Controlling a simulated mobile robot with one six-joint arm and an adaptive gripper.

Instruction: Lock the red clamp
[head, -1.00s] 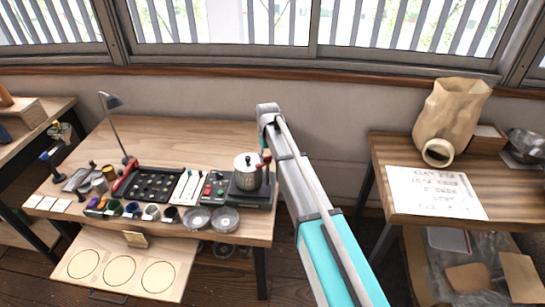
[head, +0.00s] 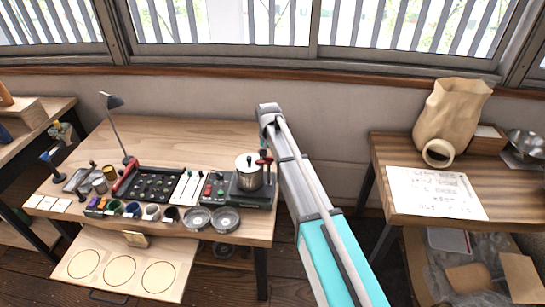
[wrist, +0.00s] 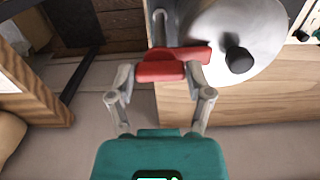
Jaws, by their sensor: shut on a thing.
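The red clamp (wrist: 182,62) is at the rim of a silver lidded pot (wrist: 215,30) in the wrist view. My gripper (wrist: 161,74) has its two fingers on either side of the clamp's red block and is shut on it. A red arm of the clamp reaches right over the lid's edge toward the black knob (wrist: 239,60). In the head view the clamp (head: 264,161) is a small red piece at the pot's right side. The pot (head: 248,180) stands upright on a dark base; my gripper is mostly hidden there.
A drawer (head: 125,265) stands open below. A right table (head: 385,170) holds a paper bag (head: 450,115) and a sheet. Bare tabletop lies behind the pot.

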